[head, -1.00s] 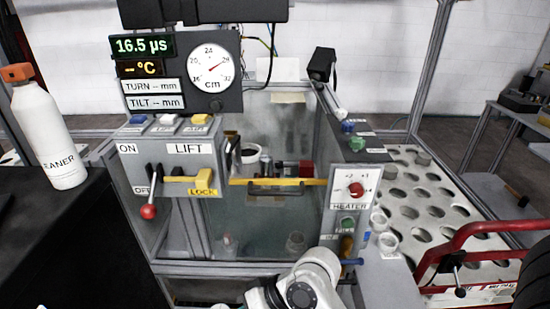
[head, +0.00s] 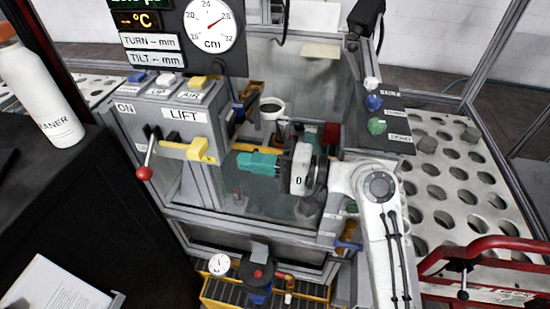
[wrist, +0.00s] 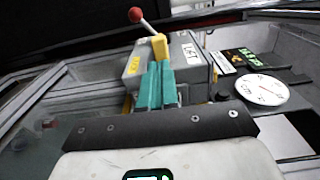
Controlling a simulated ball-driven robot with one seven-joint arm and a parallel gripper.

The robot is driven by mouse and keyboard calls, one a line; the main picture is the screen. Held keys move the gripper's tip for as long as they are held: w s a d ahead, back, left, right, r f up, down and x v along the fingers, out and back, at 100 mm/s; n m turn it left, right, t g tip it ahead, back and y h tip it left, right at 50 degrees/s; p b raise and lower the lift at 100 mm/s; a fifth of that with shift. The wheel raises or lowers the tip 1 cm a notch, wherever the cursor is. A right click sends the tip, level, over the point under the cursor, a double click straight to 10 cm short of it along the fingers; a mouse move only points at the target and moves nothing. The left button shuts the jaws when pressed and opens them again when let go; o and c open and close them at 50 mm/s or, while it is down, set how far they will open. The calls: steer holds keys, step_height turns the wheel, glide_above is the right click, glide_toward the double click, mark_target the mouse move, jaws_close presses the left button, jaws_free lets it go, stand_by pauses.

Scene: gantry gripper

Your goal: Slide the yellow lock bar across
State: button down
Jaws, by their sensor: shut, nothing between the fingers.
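The yellow lock bar (head: 200,149) sticks out to the right from the front of the grey LIFT box (head: 187,117), below the LIFT label. Its block-like end also shows in the wrist view (wrist: 160,46), just beyond my fingertips. My gripper (head: 240,159) has teal fingers, closed together and empty. In the head view it is to the right of the bar's end, with a gap in the picture. In the wrist view the fingertips (wrist: 160,66) overlap the lower edge of the bar's end; I cannot tell if they touch.
A red-knobbed lever (head: 145,173) hangs left of the lock bar. A gauge panel (head: 211,23) stands above the LIFT box. A white bottle (head: 42,95) stands at left.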

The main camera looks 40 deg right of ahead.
mark_target(200, 155)
steer(key=p+x, duration=0.1)
steer(key=x, duration=0.6)
steer(key=shift+w+a+p, duration=0.1)
steer(key=shift+a+p, duration=0.1)
steer(key=shift+p, duration=0.15)
steer(key=shift+p+x, duration=0.45)
steer(key=shift+x, duration=1.85)
steer(key=shift+r, duration=0.1)
